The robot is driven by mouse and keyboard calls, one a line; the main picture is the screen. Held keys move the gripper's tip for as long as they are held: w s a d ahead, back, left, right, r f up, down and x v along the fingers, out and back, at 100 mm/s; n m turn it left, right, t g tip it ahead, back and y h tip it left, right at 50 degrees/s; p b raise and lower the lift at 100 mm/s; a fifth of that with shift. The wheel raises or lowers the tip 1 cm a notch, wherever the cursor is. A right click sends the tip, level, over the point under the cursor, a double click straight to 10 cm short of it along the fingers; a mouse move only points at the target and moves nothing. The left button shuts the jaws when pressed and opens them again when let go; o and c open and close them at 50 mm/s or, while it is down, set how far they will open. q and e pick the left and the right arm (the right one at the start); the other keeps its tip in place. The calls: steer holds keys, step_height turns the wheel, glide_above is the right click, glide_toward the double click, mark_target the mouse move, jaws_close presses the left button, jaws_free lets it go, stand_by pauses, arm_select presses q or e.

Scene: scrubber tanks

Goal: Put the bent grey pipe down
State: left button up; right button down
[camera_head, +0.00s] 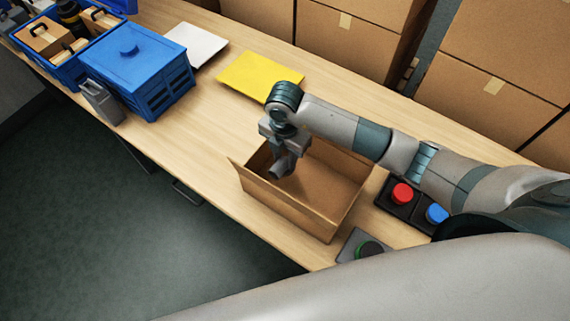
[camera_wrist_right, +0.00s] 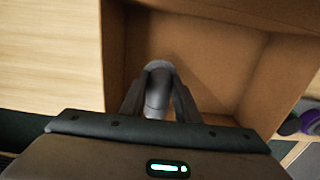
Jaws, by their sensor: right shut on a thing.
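The bent grey pipe (camera_wrist_right: 158,88) is between the fingers of my right gripper (camera_wrist_right: 158,100), which is shut on it. In the head view, my right gripper (camera_head: 286,165) reaches down inside an open cardboard box (camera_head: 325,200), near its left end, and the pipe (camera_head: 279,173) shows partly below the fingers. In the wrist view the box floor (camera_wrist_right: 205,70) lies under the pipe. I cannot tell whether the pipe touches the floor. My left gripper is not in view.
A yellow mat (camera_head: 258,76) and a white mat (camera_head: 194,44) lie behind the box. A blue lidded crate (camera_head: 140,70) and a grey canister (camera_head: 102,103) stand at the left. Red (camera_head: 402,193) and blue (camera_head: 437,213) buttons sit right of the box.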

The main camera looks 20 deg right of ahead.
mark_target(285, 165)
steer(key=shift+f+p, duration=0.7)
steer(key=shift+f, duration=1.3)
steer(key=shift+f, duration=0.2)
steer(key=c, duration=1.4)
jaws_free()
steer(key=shift+o, duration=0.2)
steer(key=shift+r, duration=0.2)
steer(key=shift+r, duration=0.1)
